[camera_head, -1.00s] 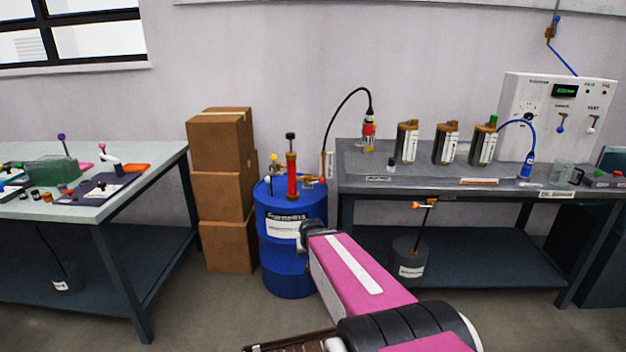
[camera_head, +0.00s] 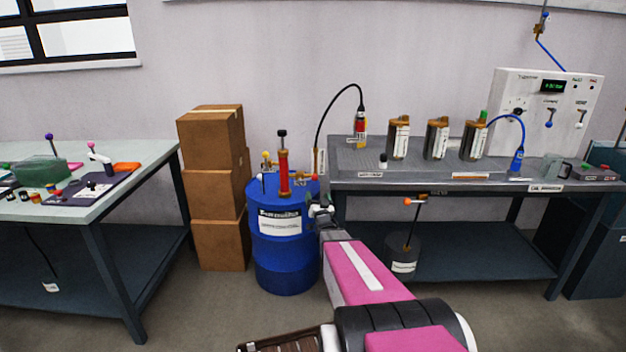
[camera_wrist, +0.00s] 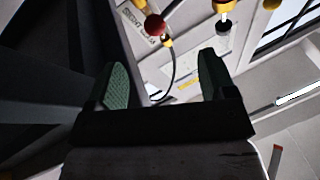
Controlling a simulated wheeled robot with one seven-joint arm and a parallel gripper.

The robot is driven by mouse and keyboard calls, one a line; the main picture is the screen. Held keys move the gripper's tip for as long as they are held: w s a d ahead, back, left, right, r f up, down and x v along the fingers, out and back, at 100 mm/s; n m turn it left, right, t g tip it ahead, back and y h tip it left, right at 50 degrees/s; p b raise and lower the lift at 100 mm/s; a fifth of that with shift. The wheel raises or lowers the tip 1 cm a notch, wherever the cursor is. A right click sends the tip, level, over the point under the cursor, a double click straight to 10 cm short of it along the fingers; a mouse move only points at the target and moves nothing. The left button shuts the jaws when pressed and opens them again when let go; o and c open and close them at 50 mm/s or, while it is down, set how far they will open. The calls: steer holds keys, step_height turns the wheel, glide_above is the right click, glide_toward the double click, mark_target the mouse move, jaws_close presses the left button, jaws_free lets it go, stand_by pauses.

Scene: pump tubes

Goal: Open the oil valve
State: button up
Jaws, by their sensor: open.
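A blue drum (camera_head: 279,255) with a white label stands left of the right bench. A red pump (camera_head: 284,172) with a black knob rises from its top, and small brass and orange valve fittings (camera_head: 301,181) sit beside the pump. My gripper (camera_head: 320,210) is just right of the drum's upper part, by the bench's left end. In the wrist view my gripper (camera_wrist: 163,72) is open, with nothing between its green pads. A red ball knob (camera_wrist: 155,25) with a brass fitting shows beyond the fingers. I cannot tell for certain which fitting is the oil valve.
The right bench (camera_head: 350,175) carries several brass-and-silver canisters and a white control panel (camera_head: 545,115). Under it, a grey pot (camera_head: 404,252) stands below an orange-tipped lever (camera_head: 408,201). Stacked boxes (camera_head: 215,195) stand left of the drum. A black hose (camera_head: 325,120) arches behind.

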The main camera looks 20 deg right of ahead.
mark_target(314, 180)
steer(key=x, duration=1.1)
steer(key=shift+s+r, duration=0.1)
